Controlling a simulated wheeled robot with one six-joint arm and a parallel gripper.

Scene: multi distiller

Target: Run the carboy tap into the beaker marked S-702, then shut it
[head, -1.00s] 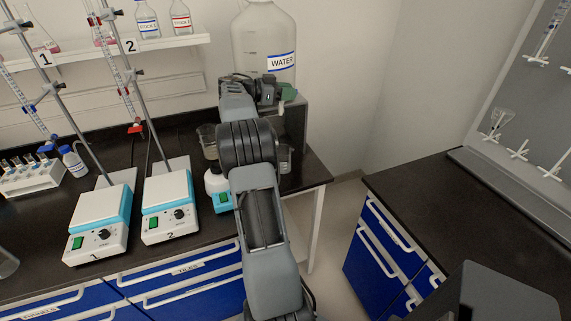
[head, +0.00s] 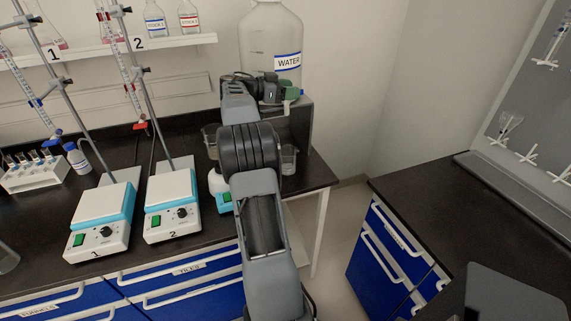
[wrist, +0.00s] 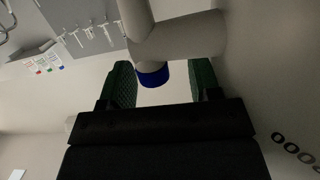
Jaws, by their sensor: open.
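The carboy (head: 270,35), a large clear bottle labelled WATER, stands on a grey stand at the back right of the bench. In the wrist view a pale tap body (wrist: 175,42) with a blue end cap (wrist: 152,75) hangs between my green-padded fingers. My gripper (wrist: 163,82) is open around it, with a gap visible on both sides. In the head view my gripper (head: 291,92) is in front of the carboy's base and mostly hides the tap. One beaker (head: 211,135) is left of my arm and another (head: 289,160) right of it. I cannot read a marking on either.
Two hotplates, 1 (head: 102,220) and 2 (head: 171,205), with burette stands are left of my arm. A white and teal device is partly hidden behind my arm. A tube rack (head: 35,173) is far left. A gap separates this bench from the right-hand one (head: 420,215).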

